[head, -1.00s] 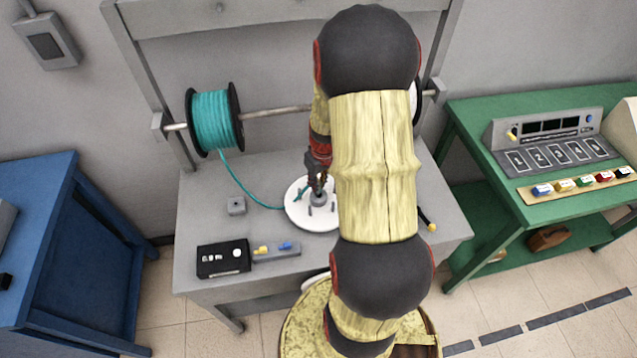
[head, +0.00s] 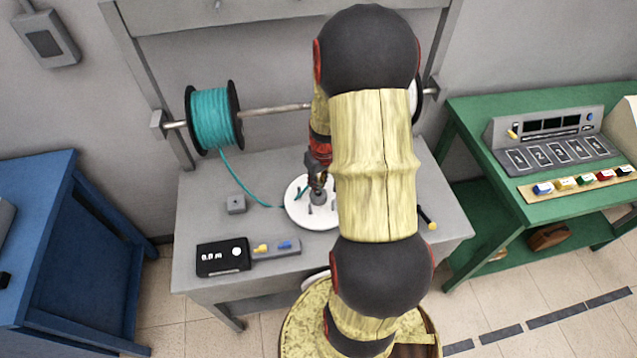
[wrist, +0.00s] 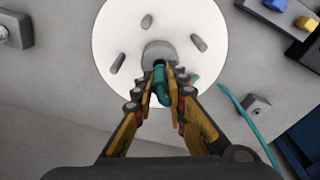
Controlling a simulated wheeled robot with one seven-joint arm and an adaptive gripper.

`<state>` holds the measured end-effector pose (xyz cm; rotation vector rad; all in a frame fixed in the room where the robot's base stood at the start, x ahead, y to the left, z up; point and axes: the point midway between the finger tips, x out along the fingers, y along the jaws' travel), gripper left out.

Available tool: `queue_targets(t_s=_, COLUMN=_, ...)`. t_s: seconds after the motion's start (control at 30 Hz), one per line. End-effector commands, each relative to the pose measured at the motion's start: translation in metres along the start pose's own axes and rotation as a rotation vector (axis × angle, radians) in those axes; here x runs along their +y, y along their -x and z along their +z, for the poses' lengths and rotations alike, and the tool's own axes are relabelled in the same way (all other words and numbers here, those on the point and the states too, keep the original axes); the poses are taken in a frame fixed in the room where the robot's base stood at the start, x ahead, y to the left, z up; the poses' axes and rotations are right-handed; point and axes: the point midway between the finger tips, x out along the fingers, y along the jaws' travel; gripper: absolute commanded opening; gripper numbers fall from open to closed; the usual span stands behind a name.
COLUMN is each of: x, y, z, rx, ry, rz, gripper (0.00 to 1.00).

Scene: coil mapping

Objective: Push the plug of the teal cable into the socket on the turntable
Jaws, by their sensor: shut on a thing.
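The white turntable (head: 296,210) lies on the grey bench, with a grey socket (wrist: 160,51) at its middle and several small grey pegs around it. My gripper (wrist: 159,88) is over the turntable, its fingers shut on the teal plug (wrist: 160,88). The plug's dark front end is against or just before the socket; I cannot tell how deep it sits. In the head view my gripper (head: 318,185) hides most of the plug. The teal cable (head: 246,187) runs from the teal spool (head: 213,117) down to the turntable.
A black meter box (head: 222,258) and a grey switch box (head: 275,247) with yellow and blue buttons stand at the bench front. A small grey block (head: 236,204) sits left of the turntable. A green table (head: 470,120) stands at right, a blue cabinet (head: 60,240) at left.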

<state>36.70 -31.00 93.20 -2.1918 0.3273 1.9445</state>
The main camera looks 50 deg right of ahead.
Motion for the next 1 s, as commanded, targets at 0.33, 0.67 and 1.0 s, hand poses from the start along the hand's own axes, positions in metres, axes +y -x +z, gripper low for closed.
queue_targets(t_s=0.33, x=0.000, y=-0.006, z=0.001, rx=0.000, ry=0.000, rz=0.000, gripper=0.00)
queue_targets(t_s=0.67, x=0.000, y=-0.012, z=0.001, rx=0.000, ry=0.000, rz=0.000, gripper=0.00)
queue_targets(t_s=1.0, x=0.000, y=-0.015, z=0.002, rx=0.000, ry=0.000, rz=0.000, gripper=0.00)
